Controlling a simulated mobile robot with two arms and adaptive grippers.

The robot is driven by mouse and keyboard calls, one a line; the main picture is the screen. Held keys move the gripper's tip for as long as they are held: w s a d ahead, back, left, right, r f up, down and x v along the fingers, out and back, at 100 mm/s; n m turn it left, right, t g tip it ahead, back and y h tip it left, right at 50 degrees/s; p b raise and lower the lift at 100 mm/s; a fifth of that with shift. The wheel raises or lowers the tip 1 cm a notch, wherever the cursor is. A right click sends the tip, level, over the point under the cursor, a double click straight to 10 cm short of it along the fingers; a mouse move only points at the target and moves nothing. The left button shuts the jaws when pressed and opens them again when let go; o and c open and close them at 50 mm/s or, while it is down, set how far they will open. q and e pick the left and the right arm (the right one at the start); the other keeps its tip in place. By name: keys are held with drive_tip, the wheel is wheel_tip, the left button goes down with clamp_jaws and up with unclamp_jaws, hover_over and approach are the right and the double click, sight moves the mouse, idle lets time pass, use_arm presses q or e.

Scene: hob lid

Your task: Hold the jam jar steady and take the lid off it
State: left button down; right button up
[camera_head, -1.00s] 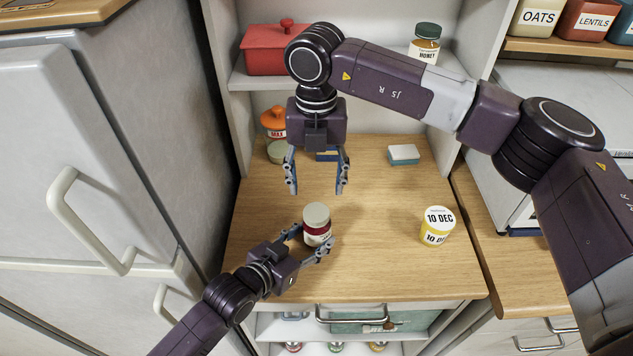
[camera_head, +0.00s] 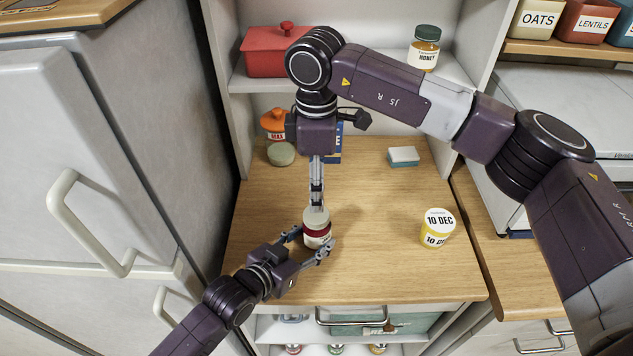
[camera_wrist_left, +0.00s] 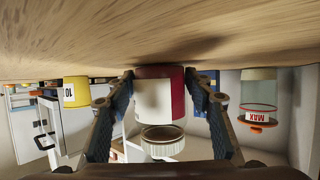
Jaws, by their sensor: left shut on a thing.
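The jam jar (camera_head: 318,234) stands upright on the wooden worktop, with a red band and a pale label; it also shows upside down in the left wrist view (camera_wrist_left: 178,96). Its pale lid (camera_head: 315,215) is on top and shows ribbed in the left wrist view (camera_wrist_left: 162,138). My left gripper (camera_head: 311,243) is shut on the jar's body, one finger on each side. My right gripper (camera_head: 317,195) points down from above, its fingertips at the lid in the head view. Its fingers line up edge-on, so their gap and any contact are hidden.
A yellow pot marked 10 DEC (camera_head: 437,230) stands to the right. The worktop around the jar is clear.

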sight(316, 214)
wheel_tip(316, 214, down, 8)
drive_tip(key=shift+r, duration=0.1)
idle(0.4)
